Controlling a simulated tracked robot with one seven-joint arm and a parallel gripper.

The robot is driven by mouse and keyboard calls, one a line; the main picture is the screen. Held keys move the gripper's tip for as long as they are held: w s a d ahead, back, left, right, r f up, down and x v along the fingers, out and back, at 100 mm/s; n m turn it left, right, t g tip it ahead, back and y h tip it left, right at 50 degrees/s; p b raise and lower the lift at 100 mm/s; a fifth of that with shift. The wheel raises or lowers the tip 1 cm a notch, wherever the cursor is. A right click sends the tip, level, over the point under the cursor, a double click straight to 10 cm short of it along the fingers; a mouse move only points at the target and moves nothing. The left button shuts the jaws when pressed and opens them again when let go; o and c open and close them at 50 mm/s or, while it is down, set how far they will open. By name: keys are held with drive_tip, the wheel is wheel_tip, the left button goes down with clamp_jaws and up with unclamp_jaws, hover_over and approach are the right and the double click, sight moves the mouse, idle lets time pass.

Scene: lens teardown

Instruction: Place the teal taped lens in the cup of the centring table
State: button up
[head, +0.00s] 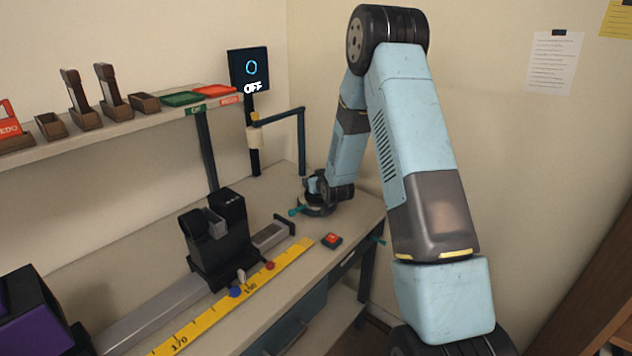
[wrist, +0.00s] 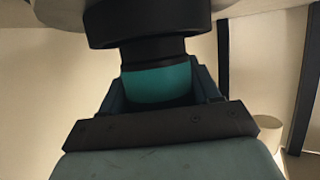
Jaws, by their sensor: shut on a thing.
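My gripper (wrist: 160,98) is shut on the teal taped lens (wrist: 157,82). In the wrist view its teal band sits between the two jaws, with a narrower black part and a wide black rim beyond it. In the head view my gripper (head: 318,187) is low over the centring table (head: 318,209), a dark round base with teal knobs at the right end of the bench. My wrist covers much of the lens and the cup there. I cannot tell whether the lens touches the cup.
A monitor (head: 249,69) reading OFF with a blue ring stands behind. A bent teal post (head: 303,140) rises close behind my gripper. A black bench fixture (head: 217,240) on a rail, a yellow ruler (head: 237,300) and a red button (head: 332,240) lie nearer. A shelf (head: 75,142) holds wooden holders and trays.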

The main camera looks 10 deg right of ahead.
drive_tip(key=shift+f, duration=0.55)
drive_tip(key=o, duration=1.2)
drive_tip(key=shift+c, duration=0.2)
drive_tip(key=shift+r, duration=0.1)
